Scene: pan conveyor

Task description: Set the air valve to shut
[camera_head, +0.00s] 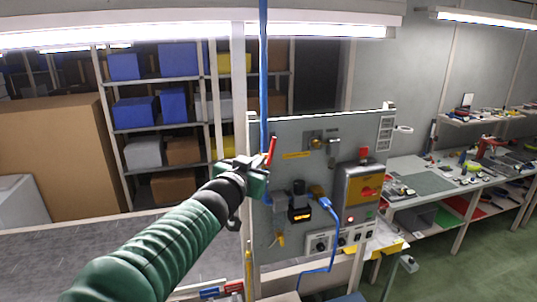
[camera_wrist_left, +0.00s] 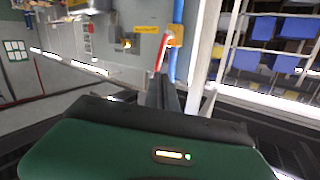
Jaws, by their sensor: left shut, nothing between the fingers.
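The air valve's red lever (camera_head: 271,150) stands nearly upright, leaning slightly right, beside the vertical blue pipe (camera_head: 263,70) at the panel's left edge. My left gripper (camera_head: 262,168) is at the lower part of the lever and hides the valve body in the head view. In the left wrist view the red lever (camera_wrist_left: 160,52) runs close beside the blue pipe (camera_wrist_left: 178,60), with a brass-coloured part (camera_wrist_left: 175,38) at its far end. The left fingers (camera_wrist_left: 162,92) are shut and empty, their tips close to the lever; contact cannot be told. My right gripper is not in view.
The grey panel (camera_head: 290,130) carries a yellow box with a red knob (camera_head: 368,191), a small box with a lit display (camera_head: 300,214) and a blue cable (camera_head: 334,235). A workbench (camera_head: 430,183) with tools stands right. Shelves with blue bins (camera_head: 136,111) stand behind.

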